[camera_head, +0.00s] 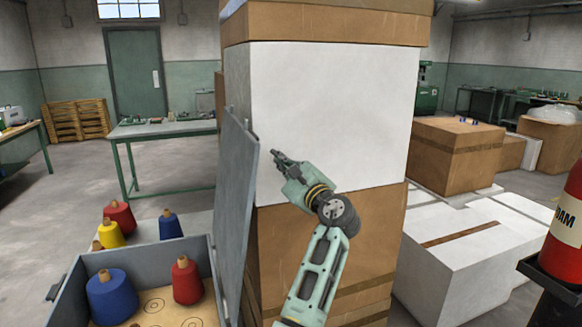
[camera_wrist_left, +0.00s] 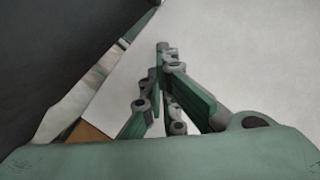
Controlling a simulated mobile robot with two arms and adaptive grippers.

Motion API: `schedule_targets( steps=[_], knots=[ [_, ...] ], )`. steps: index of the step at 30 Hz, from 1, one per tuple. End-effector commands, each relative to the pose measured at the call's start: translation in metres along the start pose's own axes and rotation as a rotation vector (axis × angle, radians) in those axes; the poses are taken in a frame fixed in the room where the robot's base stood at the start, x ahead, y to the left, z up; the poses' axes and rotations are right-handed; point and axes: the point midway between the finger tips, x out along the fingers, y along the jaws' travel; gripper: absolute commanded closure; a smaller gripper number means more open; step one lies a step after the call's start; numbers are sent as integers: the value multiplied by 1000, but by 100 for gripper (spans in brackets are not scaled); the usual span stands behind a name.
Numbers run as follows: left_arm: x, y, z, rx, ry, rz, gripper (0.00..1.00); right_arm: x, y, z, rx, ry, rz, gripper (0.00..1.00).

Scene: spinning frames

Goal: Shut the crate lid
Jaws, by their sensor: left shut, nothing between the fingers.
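The crate (camera_head: 64,288) stands at the lower left in the head view. Its grey lid (camera_head: 236,190) is open and stands nearly upright at the crate's right side. Inside the crate are a blue cone (camera_head: 112,296) and a red cone (camera_head: 187,280). My left gripper (camera_head: 277,155) is shut and empty, just right of the lid's upper edge, in front of a white box face. In the left wrist view its closed fingers (camera_wrist_left: 163,48) show, with a dark surface at upper left that looks like the lid. Whether they touch it, I cannot tell. My right gripper is not seen.
A tall stack of cartons (camera_head: 330,230) with a white box (camera_head: 335,110) stands close behind my left gripper. More cones, such as a yellow one (camera_head: 109,233), stand behind the crate. A red cylinder (camera_head: 570,215) is at the right edge.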

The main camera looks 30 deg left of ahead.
Motion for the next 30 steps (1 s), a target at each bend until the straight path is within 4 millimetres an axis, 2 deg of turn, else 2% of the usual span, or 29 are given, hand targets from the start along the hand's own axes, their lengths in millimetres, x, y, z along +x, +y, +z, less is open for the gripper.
schedule_targets(
  steps=[1,4,7,12,25,30],
  knots=[
    [12,-3,3,2,-2,1,100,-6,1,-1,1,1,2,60],
    [30,-3,5,0,0,1,100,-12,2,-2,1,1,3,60],
    [31,-3,22,-4,1,0,100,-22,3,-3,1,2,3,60],
    [34,-1,35,-1,3,0,100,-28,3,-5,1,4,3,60],
    [35,0,38,-1,2,0,100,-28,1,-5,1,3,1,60],
    [41,1,43,-19,0,4,100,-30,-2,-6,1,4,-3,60]
  ],
)
